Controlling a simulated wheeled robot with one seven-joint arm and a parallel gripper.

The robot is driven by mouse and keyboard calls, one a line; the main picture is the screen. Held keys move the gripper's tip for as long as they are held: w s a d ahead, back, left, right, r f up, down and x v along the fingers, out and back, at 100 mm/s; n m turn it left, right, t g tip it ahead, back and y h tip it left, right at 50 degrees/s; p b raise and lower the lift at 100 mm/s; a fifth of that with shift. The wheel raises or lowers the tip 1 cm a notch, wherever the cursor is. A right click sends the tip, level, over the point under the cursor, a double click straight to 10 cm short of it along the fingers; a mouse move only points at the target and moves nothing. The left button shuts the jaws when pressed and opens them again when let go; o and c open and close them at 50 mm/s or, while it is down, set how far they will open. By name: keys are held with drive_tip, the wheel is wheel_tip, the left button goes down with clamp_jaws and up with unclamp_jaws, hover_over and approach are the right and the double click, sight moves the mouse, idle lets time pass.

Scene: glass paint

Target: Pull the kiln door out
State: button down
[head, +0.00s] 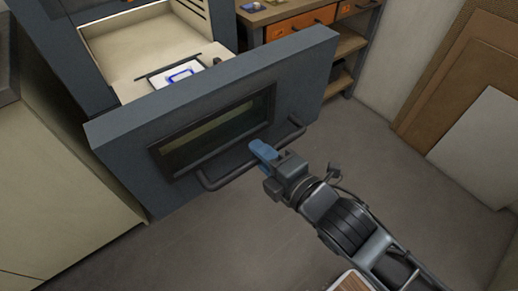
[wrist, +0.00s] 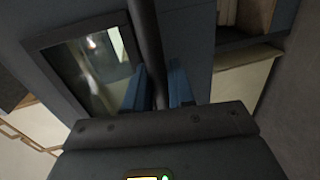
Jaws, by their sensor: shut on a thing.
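The kiln door (head: 225,115) is a dark grey slab with a dark window (head: 215,130). It stands pulled out in front of the kiln (head: 75,45), with the pale kiln interior visible behind it. A dark bar handle (head: 250,155) runs across the door's front. My gripper (head: 263,152), with blue fingers, is shut on the handle right of its middle. In the wrist view the handle bar (wrist: 147,50) passes between the blue fingers (wrist: 160,88). The fingertips' contact is partly hidden in the head view.
Behind the door, a pale shelf (head: 135,65) carries a white piece with a blue outline (head: 182,75). A workbench with orange drawers (head: 300,22) stands behind to the right. Boards (head: 480,130) lean on the right wall. The floor (head: 390,140) right of the door is clear.

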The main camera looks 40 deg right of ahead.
drive_tip(key=shift+f, duration=0.1)
drive_tip(key=c, duration=1.1)
unclamp_jaws()
drive_tip(key=s+r+b, duration=0.1)
drive_tip(key=s, duration=0.6)
drive_tip(key=shift+s+r, duration=0.3)
drive_tip(key=shift+s, duration=0.05)
drive_tip(key=s+r+m+g, duration=0.1)
drive_tip(key=s+r+m, duration=0.2)
drive_tip(key=s+m, duration=1.5)
drive_tip(key=shift+s+a, duration=0.15)
drive_tip(key=shift+s, duration=0.55)
